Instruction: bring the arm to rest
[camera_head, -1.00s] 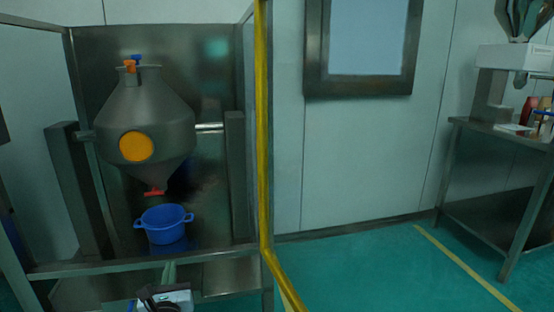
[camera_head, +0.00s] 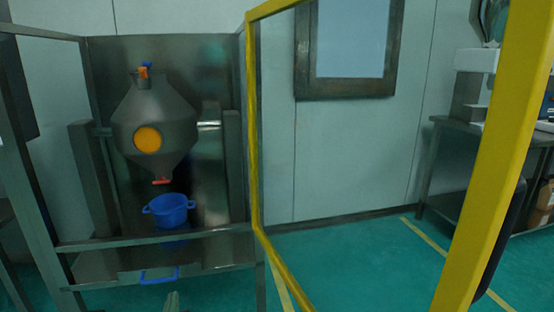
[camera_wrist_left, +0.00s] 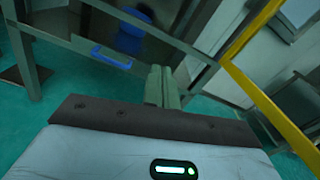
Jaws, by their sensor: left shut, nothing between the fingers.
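My left gripper (camera_head: 172,301) shows only as fingertips at the bottom edge of the head view, below the steel frame. In the left wrist view its two fingers (camera_wrist_left: 162,86) are together, with nothing between them. They point toward the frame and are clear of it. My right gripper is in neither view. The grey sieve vessel (camera_head: 156,108), with an orange round port, hangs in the steel frame. A blue bucket (camera_head: 170,211) stands below its red outlet handle (camera_head: 162,181). The bucket also shows in the left wrist view (camera_wrist_left: 130,38).
A blue handle (camera_head: 159,275) sits low on the steel frame (camera_head: 150,240). A yellow-edged frame (camera_head: 251,130) stands right of the sieve; its near post (camera_head: 490,170) is close at right. A steel table (camera_head: 455,124) is at far right. Open green floor (camera_head: 345,262) lies between.

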